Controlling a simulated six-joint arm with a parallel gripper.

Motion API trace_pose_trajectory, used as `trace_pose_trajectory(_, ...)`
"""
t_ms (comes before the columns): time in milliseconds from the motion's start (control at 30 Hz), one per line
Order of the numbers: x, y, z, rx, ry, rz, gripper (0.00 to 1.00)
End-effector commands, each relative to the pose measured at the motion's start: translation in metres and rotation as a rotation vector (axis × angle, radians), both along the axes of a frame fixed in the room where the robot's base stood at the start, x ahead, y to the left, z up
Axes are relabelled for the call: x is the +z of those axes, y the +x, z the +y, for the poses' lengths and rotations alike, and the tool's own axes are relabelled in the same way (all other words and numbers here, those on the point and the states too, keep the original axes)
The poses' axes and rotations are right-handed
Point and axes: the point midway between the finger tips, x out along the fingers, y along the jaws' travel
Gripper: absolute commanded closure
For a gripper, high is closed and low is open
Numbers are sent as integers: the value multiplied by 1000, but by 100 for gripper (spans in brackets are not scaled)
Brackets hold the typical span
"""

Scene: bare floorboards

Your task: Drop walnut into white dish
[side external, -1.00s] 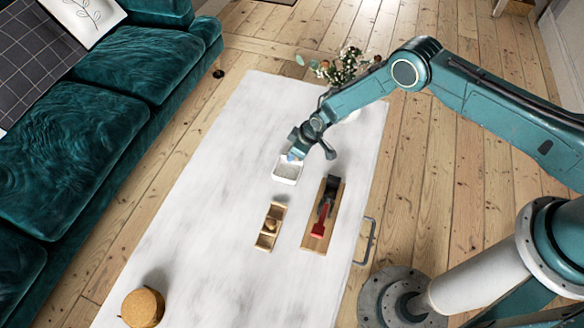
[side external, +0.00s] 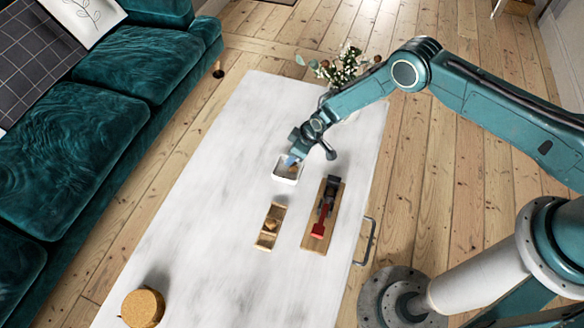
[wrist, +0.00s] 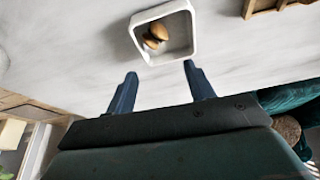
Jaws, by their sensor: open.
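The white dish (side external: 287,179) is a small square tray on the pale table. In the wrist view the white dish (wrist: 191,48) holds brown, rounded walnut pieces (wrist: 158,30) lying close together on its floor, left of its middle. I cannot tell whether they are one walnut or two. My gripper (side external: 291,161) is over the dish in the side view and hides part of its inside. In the wrist view my gripper (wrist: 160,78) has its two blue fingers wide apart, with nothing between them.
A wooden compartment tray (side external: 265,241) with a brown lump (side external: 271,224) in it lies nearer the camera. A board (side external: 313,241) with a red-and-black tool (side external: 322,218) is beside it. A cork-coloured round (side external: 143,307) and a plant (side external: 347,65) stand at opposite ends. The table's left side is clear.

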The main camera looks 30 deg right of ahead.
Motion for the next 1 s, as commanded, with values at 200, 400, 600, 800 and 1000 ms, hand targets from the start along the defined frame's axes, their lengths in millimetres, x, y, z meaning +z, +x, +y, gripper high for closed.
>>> trace_pose_trajectory(200, 12, -2, -3, 0, 1, -2, 47)
trace_pose_trajectory(400, 29, -8, -8, 0, 1, -1, 47)
trace_pose_trajectory(600, 52, -15, -14, -1, 0, -1, 47)
trace_pose_trajectory(800, 75, -22, -20, -1, 1, -2, 47)
trace_pose_trajectory(1000, 98, -30, -27, 0, 1, -1, 47)
